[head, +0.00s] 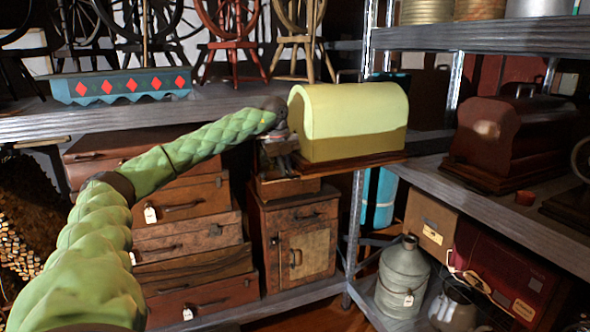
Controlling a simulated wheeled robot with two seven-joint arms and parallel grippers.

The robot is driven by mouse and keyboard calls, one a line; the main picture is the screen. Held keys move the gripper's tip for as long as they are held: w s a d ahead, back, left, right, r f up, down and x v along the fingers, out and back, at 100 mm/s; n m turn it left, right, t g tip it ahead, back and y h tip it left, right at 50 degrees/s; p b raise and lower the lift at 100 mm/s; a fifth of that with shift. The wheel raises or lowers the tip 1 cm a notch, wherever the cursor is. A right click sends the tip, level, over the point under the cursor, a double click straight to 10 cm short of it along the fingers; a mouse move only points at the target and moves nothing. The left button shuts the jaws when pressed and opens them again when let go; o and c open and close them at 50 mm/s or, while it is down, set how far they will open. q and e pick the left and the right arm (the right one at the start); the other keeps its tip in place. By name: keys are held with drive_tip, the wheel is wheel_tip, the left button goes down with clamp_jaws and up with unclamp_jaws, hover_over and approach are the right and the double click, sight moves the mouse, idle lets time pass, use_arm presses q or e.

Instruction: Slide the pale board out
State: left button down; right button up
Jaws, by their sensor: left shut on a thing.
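My left arm reaches in from the left, and my left gripper (284,152) is at the left end of a pale yellow domed case (345,118). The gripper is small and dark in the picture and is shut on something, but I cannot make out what. The domed case stands upright on a brown wooden base (350,164) at the shelf's right end. I cannot pick out a separate pale board; the spot at the fingertips is partly hidden by my arm and wrist. My right gripper is not in view.
A blue planter with red diamonds (120,86) is on the left shelf (40,122). Suitcases (195,195) and a wooden cabinet (300,240) stand below. A dark domed case (505,135) is on the right shelf.

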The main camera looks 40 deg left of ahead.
use_arm(q)
drive_tip(key=shift+s+a, duration=0.1)
drive_tip(key=shift+s, duration=0.15)
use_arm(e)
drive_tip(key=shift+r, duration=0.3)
use_arm(q)
drive_tip(key=c, duration=1.5)
unclamp_jaws()
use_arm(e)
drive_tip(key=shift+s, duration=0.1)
use_arm(q)
drive_tip(key=shift+r, duration=0.1)
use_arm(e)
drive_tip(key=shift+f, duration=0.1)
